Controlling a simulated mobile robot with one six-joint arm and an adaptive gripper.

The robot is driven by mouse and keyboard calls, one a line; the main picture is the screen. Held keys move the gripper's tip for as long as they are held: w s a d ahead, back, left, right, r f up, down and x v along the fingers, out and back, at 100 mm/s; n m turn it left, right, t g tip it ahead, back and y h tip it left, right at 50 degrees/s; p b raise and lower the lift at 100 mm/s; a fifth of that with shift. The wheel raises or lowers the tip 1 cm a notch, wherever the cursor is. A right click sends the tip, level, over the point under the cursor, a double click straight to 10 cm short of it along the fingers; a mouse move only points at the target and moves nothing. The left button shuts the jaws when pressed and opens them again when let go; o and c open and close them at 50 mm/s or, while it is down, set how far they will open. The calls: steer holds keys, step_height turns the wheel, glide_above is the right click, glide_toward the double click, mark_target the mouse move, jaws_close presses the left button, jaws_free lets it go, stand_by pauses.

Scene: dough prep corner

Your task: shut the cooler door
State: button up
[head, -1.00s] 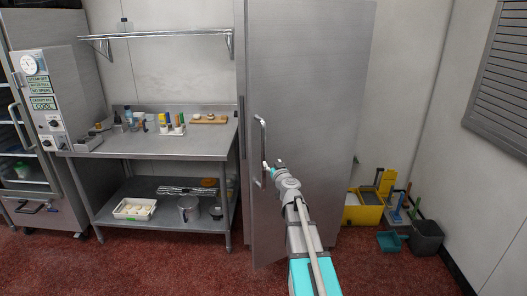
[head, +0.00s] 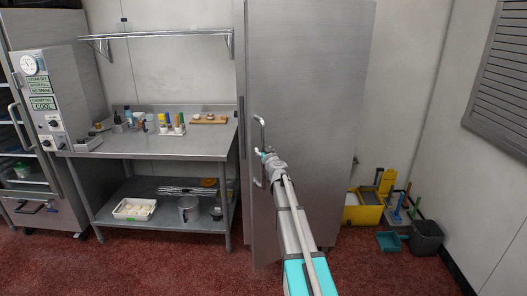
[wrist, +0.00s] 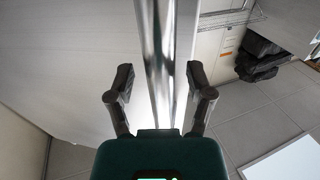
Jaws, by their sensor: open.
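The cooler door (head: 310,90) is a tall plain steel panel in the middle of the head view. Its left edge appears to stand a little forward of the cooler's frame (head: 241,80), so it looks slightly ajar. A vertical bar handle (head: 262,127) is near that left edge. My gripper (head: 262,155) is at the handle's middle, hiding part of it. In the wrist view the shiny handle bar (wrist: 158,55) runs between the two open fingers of my gripper (wrist: 160,90), with a gap on each side. The door surface (wrist: 70,60) fills the left of that view.
A steel worktable (head: 150,145) with bottles and tools stands left of the cooler. A shelf (head: 165,34) hangs above it. A yellow mop bucket (head: 363,210) and a grey bin (head: 426,238) stand on the right. The red floor (head: 180,265) in front is clear.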

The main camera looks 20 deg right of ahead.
steer(key=shift+w, duration=0.2)
jaws_close()
stand_by(0.3)
steer(key=shift+w, duration=0.1)
